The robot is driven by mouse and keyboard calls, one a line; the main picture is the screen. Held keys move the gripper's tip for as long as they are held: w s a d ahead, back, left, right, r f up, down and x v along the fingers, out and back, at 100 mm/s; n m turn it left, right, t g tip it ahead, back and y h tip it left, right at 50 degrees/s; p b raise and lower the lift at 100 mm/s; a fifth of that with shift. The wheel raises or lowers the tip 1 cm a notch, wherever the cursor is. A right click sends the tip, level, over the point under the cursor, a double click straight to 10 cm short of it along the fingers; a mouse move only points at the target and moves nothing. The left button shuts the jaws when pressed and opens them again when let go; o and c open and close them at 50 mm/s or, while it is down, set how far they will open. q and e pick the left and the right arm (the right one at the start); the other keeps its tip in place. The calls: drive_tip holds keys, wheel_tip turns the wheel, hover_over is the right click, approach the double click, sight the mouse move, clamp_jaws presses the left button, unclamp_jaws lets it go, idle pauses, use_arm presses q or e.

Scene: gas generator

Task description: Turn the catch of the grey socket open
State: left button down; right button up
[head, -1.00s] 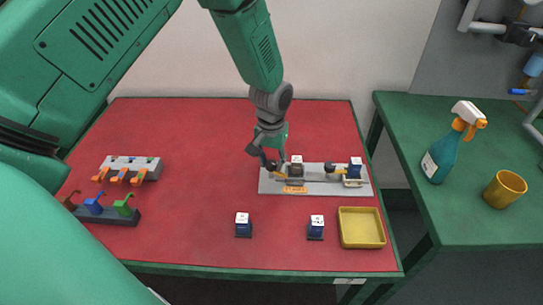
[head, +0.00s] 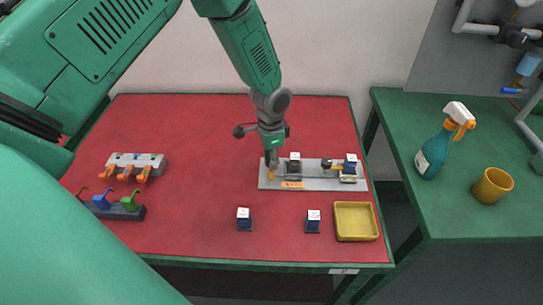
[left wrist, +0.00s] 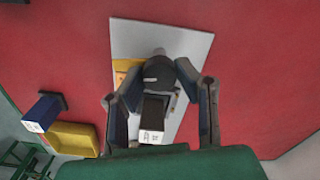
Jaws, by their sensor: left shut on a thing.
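The grey socket (head: 294,172) stands at the left of a light grey board (head: 325,185) on the red table, with a white-topped dark block (head: 294,158) in it. Its catch shows an orange lever (head: 271,174) just left of the socket, pointing toward the table's front. My left gripper (head: 271,158) reaches down onto the catch from above. In the left wrist view its fingers (left wrist: 161,72) close on a dark grey part of the catch. The fingers hide part of it. My right gripper is not in view.
A second socket (head: 349,178) holds a blue block at the board's right. Two loose blocks (head: 244,218) (head: 313,220) and a yellow tray (head: 356,222) lie in front. A spray bottle (head: 433,153) and cup (head: 492,186) are on the green table.

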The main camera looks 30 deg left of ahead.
use_arm(q)
drive_tip(key=shift+f+m, duration=0.1)
drive_tip(key=shift+m, duration=0.7)
drive_tip(key=c, duration=1.2)
unclamp_jaws()
drive_tip(key=shift+a, duration=0.1)
drive_tip(key=shift+r, duration=0.45)
wheel_tip(320, 180, up, 11)
drive_tip(key=shift+w, duration=0.1)
